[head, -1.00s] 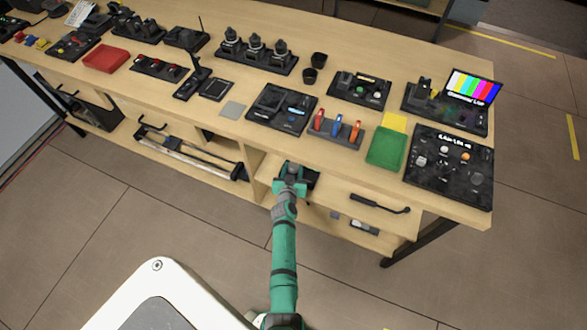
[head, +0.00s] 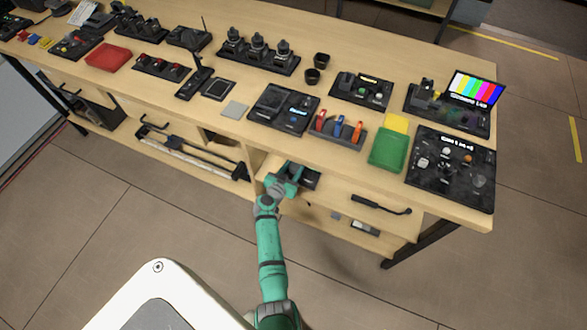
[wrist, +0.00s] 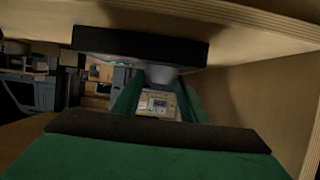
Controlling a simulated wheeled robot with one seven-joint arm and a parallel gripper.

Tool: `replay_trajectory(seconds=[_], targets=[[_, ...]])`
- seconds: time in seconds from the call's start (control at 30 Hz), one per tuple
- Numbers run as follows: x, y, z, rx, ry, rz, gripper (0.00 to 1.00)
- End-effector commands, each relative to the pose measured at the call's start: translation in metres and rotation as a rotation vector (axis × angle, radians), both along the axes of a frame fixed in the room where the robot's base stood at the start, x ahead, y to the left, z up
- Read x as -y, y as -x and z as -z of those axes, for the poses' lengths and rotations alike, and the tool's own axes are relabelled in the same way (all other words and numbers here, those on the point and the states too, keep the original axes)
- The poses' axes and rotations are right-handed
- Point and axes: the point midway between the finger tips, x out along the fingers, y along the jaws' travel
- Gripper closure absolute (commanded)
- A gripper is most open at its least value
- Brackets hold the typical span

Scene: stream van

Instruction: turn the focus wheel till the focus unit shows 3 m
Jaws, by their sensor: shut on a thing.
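My gripper (head: 292,170) is at the front of the table, below the top's edge, beside a dark box-like thing (head: 311,180). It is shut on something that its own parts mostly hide. In the wrist view, a grey rounded piece (wrist: 163,76) shows between the green parts, under a dark bar (wrist: 140,45). I cannot tell for sure that it is the focus wheel. A small pale unit with a display (wrist: 158,104) shows beyond; its reading is too small to read. I cannot pick out the focus unit for sure in the head view.
The tabletop overhangs my gripper, and a wooden panel (wrist: 250,100) stands close at the right in the wrist view. A drawer handle (head: 380,204) juts out to the right. Dark control units, including a panel with knobs (head: 450,170), and a green tray (head: 387,152) stand on top.

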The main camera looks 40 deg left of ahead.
Motion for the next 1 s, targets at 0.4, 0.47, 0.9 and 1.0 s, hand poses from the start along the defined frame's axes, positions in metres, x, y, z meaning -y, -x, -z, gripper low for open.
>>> replay_trajectory(seconds=[0.4,0.47,0.9,1.0], targets=[[0.000,0.001,0.000,-0.001,0.001,-0.004,0.43],[0.000,0.001,0.000,-0.001,0.000,-0.002,0.43],[0.008,0.040,-0.015,-0.001,0.000,-0.004,0.43],[0.012,0.057,-0.023,-0.001,0.000,-0.004,0.43]])
